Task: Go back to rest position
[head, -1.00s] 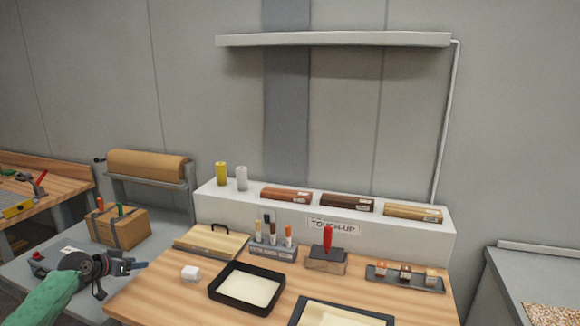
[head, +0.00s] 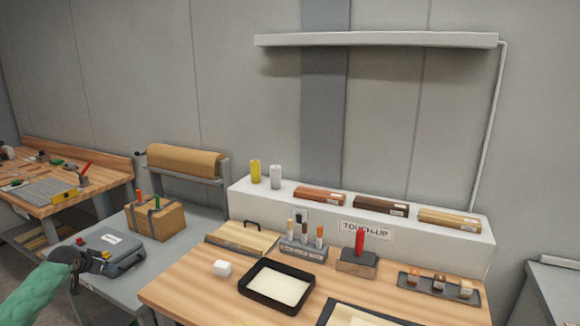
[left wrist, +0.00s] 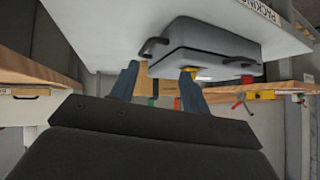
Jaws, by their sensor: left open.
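My left gripper (head: 100,262) is at the lower left of the head view, at the end of my green-sleeved arm, in front of a grey case (head: 118,252) on the grey table. In the left wrist view, the two blue fingers of my left gripper (left wrist: 158,84) stand apart with nothing held between them. The grey case also shows there beyond the fingers (left wrist: 212,42), above them in the picture. My right gripper is in neither view.
A wooden toolbox (head: 155,219) stands on the grey table (head: 188,250). Another workbench (head: 105,185) is at far left.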

